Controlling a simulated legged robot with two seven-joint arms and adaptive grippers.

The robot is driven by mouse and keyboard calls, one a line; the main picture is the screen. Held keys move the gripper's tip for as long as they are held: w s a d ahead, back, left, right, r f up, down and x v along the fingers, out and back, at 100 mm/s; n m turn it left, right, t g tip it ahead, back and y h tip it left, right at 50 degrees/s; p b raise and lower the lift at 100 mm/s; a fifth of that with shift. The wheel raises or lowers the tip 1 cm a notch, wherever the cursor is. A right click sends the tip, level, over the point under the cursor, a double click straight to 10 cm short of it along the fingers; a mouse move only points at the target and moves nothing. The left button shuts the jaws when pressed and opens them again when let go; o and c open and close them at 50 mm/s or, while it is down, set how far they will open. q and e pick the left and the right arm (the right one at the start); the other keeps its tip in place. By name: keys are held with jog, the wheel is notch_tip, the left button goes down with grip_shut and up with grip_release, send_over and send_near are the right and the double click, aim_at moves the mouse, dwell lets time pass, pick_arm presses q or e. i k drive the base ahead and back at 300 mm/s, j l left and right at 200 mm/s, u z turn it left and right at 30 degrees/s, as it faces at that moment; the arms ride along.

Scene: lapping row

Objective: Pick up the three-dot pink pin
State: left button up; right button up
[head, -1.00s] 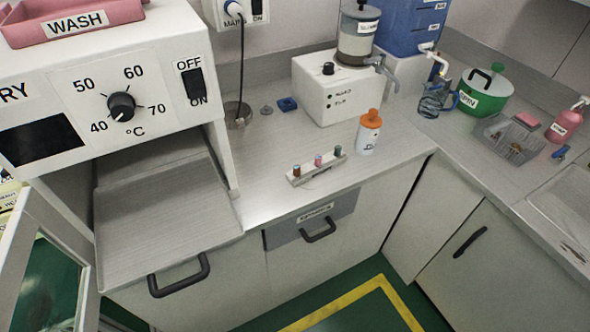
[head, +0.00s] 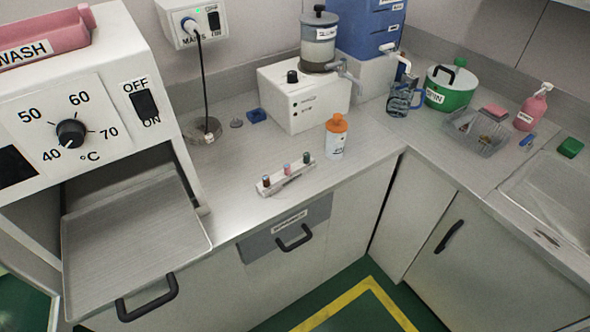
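A small pale rack (head: 284,179) stands on the counter near its front edge, above a grey drawer. It holds three short upright pins in a row. The pink pin (head: 286,169) is in the middle. A brownish-red pin (head: 266,181) is at the left end and a dark green pin (head: 306,158) at the right end. The dots on the pins are too small to make out. Neither of my grippers is in view.
An orange-capped bottle (head: 336,137) stands right of the rack. Behind are a white dispenser box (head: 301,98) and a blue dish (head: 256,116). An oven's tray (head: 133,243) juts out at left. The counter (head: 225,185) left of the rack is clear.

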aim_at(286, 166)
jog(key=i+l, duration=0.15)
jog(key=l, duration=0.2)
jog(key=i+l, duration=0.15)
jog(key=l, duration=0.25)
jog(key=i+l, duration=0.15)
jog(key=l, duration=0.2)
jog(key=i+l, duration=0.15)
jog(key=l, duration=0.2)
jog(key=i+l, duration=0.15)
jog(key=l, duration=0.25)
jog(key=z, duration=0.05)
